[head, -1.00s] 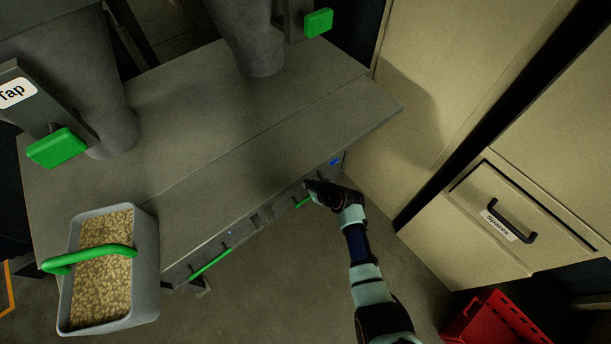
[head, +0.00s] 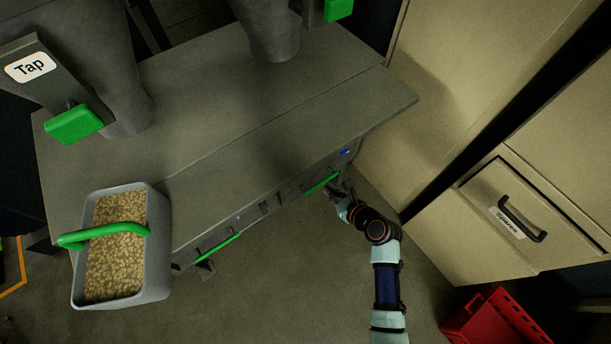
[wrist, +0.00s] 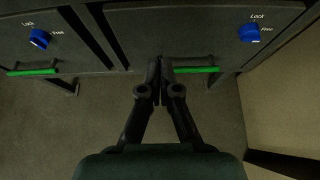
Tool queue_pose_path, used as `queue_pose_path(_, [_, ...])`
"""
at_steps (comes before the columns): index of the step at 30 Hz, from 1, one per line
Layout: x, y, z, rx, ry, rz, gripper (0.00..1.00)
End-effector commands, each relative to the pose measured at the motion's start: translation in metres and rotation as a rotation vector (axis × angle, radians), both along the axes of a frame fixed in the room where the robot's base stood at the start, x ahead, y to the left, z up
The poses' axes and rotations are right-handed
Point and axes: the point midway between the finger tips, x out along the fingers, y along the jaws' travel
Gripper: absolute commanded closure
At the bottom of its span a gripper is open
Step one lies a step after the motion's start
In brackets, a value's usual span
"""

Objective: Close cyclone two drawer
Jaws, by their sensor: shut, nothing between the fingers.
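Two drawer fronts sit side by side under the grey cabinet top (head: 235,105); no label names cyclone two. The right drawer (wrist: 205,35) has a green handle (head: 321,183), seen in the wrist view (wrist: 195,70), and a blue Lock/Free knob (wrist: 249,33). The left drawer (wrist: 75,40) has a green handle (head: 217,247) and blue knob (wrist: 40,38). Both fronts look about flush with the cabinet. My gripper (wrist: 160,66) is shut and empty, fingertips at the left end of the right handle; contact is unclear. The head view shows it small and dark near that handle.
A grey bucket of pellets (head: 117,240) with a green handle stands at the left. A beige cabinet with a Spares drawer (head: 500,215) stands at the right, above a red crate (head: 490,320). Open floor (head: 290,280) lies before the drawers.

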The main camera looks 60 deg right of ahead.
Motion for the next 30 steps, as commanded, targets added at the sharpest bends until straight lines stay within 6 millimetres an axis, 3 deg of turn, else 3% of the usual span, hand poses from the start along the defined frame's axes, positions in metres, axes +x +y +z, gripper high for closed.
queue_pose_path(4, [0.002, -0.001, 0.001, -0.003, -0.004, 0.000, 1.00])
queue_pose_path(8, [0.015, -0.005, -0.010, -0.002, -0.002, 0.002, 1.00])
queue_pose_path(20, [0.084, -0.032, -0.055, -0.003, -0.004, 0.001, 1.00])
queue_pose_path(24, [0.105, -0.040, -0.051, -0.005, -0.004, 0.001, 1.00])
queue_pose_path(30, [0.118, -0.045, -0.048, -0.002, -0.003, 0.000, 1.00])
